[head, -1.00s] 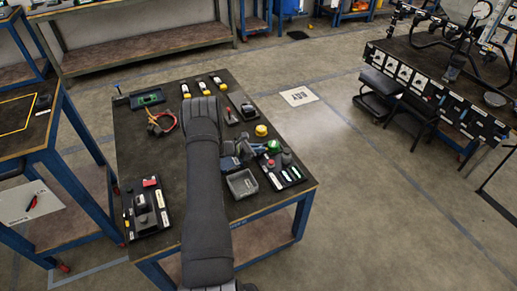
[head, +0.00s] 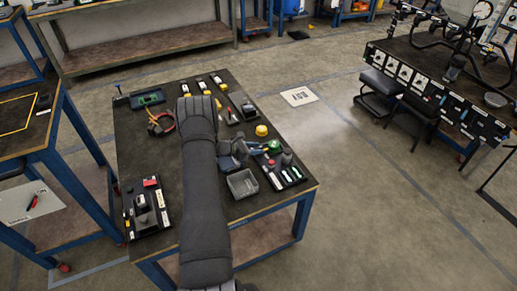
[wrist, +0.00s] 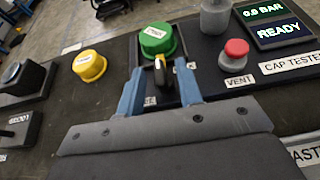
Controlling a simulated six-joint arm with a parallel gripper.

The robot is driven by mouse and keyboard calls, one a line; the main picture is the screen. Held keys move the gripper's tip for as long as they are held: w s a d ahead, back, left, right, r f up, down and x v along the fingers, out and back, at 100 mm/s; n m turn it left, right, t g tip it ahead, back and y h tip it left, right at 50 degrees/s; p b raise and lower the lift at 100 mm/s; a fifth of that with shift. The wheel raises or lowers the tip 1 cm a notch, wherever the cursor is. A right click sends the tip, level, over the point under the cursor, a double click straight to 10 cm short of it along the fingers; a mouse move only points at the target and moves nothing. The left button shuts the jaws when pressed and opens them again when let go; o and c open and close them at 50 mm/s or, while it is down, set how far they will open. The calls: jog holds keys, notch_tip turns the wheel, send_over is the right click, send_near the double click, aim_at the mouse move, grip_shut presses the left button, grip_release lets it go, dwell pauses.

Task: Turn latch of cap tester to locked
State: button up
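The cap tester (wrist: 205,72) is a dark panel with a lit display (wrist: 275,22) reading READY, seen at the top right of the wrist view. A green cap (wrist: 157,38) sits on its left part. The latch (wrist: 160,72), a small dark and yellow lever, stands in front of the cap and points towards me. My gripper (wrist: 161,75) has its two blue fingers apart, one on each side of the latch, with gaps visible between. In the head view the tester (head: 288,172) is at the table's right side, with my gripper (head: 258,148) at its green cap (head: 273,146).
A red VENT button (wrist: 236,49) and a grey cylinder (wrist: 214,17) stand right of the latch. A yellow cap (wrist: 90,66) is to the left. A grey bin (head: 242,184) lies in front of the gripper on the table.

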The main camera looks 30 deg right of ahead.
jog(key=v, duration=1.5)
jog(key=shift+a, duration=0.25)
jog(key=x, duration=1.7)
jog(key=shift+d+r, duration=0.1)
jog(key=shift+d, duration=0.15)
